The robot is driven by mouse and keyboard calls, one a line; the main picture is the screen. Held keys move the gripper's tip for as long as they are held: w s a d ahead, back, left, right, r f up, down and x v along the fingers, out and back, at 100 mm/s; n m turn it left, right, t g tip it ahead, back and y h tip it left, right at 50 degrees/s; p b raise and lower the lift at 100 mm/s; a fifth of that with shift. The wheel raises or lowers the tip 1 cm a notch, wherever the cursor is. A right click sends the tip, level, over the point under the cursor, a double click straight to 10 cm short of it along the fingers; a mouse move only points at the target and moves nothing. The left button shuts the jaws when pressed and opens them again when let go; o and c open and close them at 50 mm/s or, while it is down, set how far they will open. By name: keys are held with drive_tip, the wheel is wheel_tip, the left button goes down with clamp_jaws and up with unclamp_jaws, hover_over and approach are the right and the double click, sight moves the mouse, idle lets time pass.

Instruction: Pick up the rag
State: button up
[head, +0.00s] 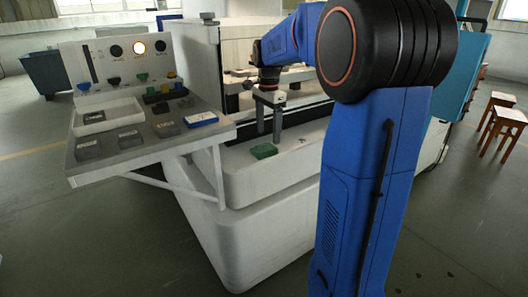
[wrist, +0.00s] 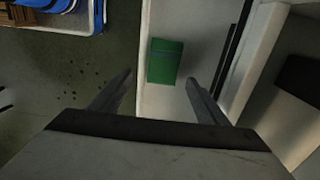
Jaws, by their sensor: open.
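The rag, a small green folded cloth (head: 264,151), lies flat on the pale front ledge of the white machine (head: 290,181). In the wrist view the green rag (wrist: 165,61) lies ahead of my fingertips, between their lines. My gripper (head: 268,140) points down just above and slightly behind the rag in the head view. In the wrist view my gripper (wrist: 159,78) has its two fingers wide apart with nothing between them. The rag appears apart from both fingers.
A control panel (head: 128,140) with a white tray (head: 108,118), grey blocks and a blue-edged item (head: 201,119) juts out left of the ledge. A raised machine wall (wrist: 252,58) runs close right of the rag in the wrist view. Wooden stools (head: 507,120) stand far right.

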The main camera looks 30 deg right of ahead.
sight(264, 147)
drive_tip(key=shift+w+a+f, duration=0.1)
drive_tip(key=shift+a+f, duration=0.1)
drive_tip(key=shift+f, duration=0.7)
drive_tip(key=shift+w+a+f, duration=0.15)
drive_tip(key=shift+a+f, duration=0.1)
drive_tip(key=shift+f, duration=0.6)
drive_tip(key=shift+w+a+f, duration=0.1)
drive_tip(key=shift+a+f, duration=0.1)
drive_tip(key=shift+f, duration=0.7)
drive_tip(key=c, duration=1.1)
